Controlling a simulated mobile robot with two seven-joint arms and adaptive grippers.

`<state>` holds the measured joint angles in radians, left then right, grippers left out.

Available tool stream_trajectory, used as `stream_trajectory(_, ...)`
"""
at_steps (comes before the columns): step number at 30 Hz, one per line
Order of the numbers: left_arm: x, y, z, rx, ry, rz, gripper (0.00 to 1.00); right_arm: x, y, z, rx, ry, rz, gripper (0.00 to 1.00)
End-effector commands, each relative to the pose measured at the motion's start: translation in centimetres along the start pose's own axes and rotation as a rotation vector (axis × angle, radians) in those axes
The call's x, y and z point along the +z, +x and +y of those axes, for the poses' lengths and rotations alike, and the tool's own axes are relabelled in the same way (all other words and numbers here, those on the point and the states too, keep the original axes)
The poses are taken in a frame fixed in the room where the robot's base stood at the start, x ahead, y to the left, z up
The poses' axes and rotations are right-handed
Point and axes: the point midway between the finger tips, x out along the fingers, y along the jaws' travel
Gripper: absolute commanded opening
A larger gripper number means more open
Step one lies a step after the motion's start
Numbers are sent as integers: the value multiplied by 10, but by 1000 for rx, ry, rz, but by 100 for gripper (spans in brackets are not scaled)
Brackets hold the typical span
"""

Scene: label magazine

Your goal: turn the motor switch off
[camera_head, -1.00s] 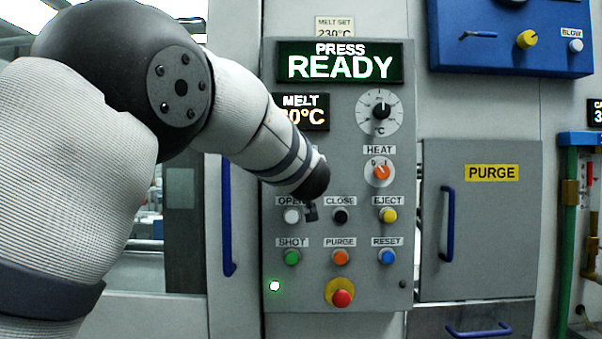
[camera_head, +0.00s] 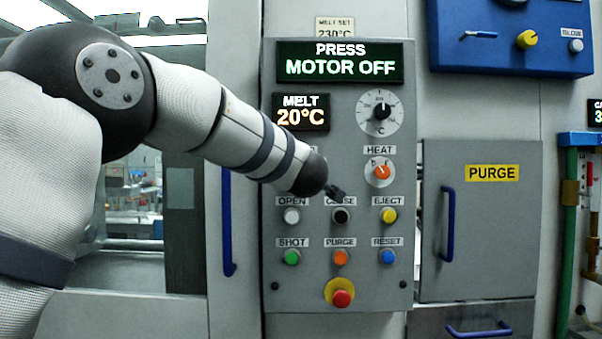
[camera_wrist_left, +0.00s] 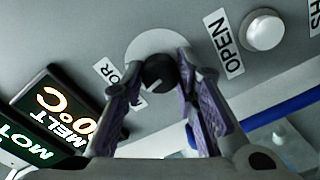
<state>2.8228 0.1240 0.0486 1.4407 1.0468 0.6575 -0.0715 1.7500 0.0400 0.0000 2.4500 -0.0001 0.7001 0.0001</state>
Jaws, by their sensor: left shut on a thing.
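The motor switch is a black round knob (camera_wrist_left: 158,70) with a pale pointer line on a light dial. It shows in the left wrist view beside a partly covered label ending in "OR". My left gripper (camera_wrist_left: 162,84) has its two fingers around the knob, shut on it. In the head view my left wrist hides the switch, and only a dark bit of the gripper (camera_head: 337,191) shows above the CLOSE button. The press display (camera_head: 341,62) reads "PRESS MOTOR OFF". My right gripper is not in view.
The HEAT switch (camera_head: 381,171) is an orange knob on the right. The OPEN button (camera_head: 292,216), CLOSE button (camera_head: 341,216) and EJECT button (camera_head: 389,216) sit just below. A red emergency button (camera_head: 342,298) is at the panel's bottom. A blue handle (camera_head: 447,223) stands right.

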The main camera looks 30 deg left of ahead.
Motion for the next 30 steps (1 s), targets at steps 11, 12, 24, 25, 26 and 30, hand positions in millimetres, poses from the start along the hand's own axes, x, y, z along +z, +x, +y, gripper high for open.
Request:
stream_trajectory(11, -1, 0, 0, -1, -277, -6, 0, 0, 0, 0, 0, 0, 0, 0)
stream_trajectory(12, -1, 0, 0, -1, -297, -7, 0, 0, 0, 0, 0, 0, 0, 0)
stream_trajectory(24, -1, 0, 0, -1, -410, -9, 0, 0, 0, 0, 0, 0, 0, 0)
stream_trajectory(25, -1, 0, 0, -1, -412, -9, 0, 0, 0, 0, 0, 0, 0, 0)
stream_trajectory(26, -1, 0, 0, -1, -414, -9, 0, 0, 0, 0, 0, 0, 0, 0)
stream_trajectory(30, -1, 0, 0, -1, -418, -10, 0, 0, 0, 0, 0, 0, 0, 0)
